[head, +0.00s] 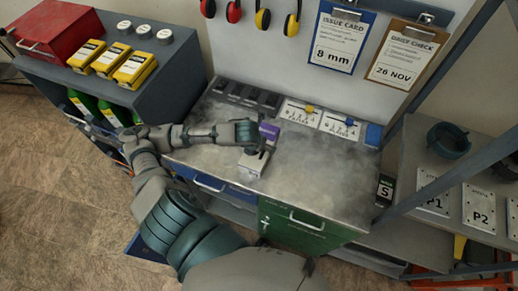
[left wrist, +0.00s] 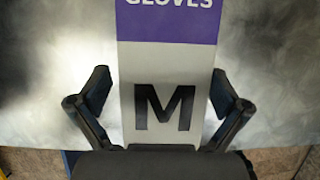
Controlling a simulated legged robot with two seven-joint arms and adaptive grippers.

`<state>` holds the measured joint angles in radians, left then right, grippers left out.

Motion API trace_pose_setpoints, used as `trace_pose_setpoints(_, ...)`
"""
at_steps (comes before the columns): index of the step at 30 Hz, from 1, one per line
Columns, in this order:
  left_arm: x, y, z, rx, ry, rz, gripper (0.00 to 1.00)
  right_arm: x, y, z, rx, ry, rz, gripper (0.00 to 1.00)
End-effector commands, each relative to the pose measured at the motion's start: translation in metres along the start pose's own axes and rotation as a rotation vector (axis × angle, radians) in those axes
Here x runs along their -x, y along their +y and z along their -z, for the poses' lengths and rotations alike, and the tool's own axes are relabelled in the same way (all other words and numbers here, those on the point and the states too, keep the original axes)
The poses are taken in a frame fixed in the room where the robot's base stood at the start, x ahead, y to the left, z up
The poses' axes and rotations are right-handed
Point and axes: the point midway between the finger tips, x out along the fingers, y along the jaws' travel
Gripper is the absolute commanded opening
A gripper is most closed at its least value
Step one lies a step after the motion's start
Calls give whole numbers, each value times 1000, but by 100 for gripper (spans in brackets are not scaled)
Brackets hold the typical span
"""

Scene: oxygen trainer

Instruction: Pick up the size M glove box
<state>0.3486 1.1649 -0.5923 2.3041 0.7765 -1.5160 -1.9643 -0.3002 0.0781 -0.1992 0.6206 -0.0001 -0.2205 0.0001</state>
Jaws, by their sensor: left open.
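The size M glove box (head: 251,164) stands on the grey worktop near its front edge. Its face is light grey with a purple band on top. In the left wrist view the box (left wrist: 167,71) shows "GLOVES" and a large black M. My left gripper (left wrist: 160,93) has one finger on each side of the box, with a visible gap to it on both sides. In the head view my left gripper (head: 259,150) is over the box and hides part of it. My right gripper is not in view.
The worktop (head: 325,180) is clear to the right of the box. Behind it are a dark divided tray (head: 245,97) and white labelled panels (head: 318,117). A shelf unit with yellow boxes (head: 134,69) stands left. A metal post rises at the right.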

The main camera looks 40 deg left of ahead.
Motion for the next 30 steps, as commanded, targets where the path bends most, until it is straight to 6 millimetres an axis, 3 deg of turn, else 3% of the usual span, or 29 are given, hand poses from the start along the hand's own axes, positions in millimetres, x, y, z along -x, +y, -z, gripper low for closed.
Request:
trace_pose_setpoints(3, -13, -2, 1, -1, 1, -2, 100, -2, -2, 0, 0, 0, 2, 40)
trace_pose_setpoints(11, -16, -2, 1, -2, 0, -1, 100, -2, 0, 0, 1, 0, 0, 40)
trace_pose_setpoints(19, -17, 0, 0, -1, 1, 1, 36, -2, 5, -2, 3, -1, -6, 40)
trace_pose_setpoints(30, -12, 0, -2, 0, 0, -1, 36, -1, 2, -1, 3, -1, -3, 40)
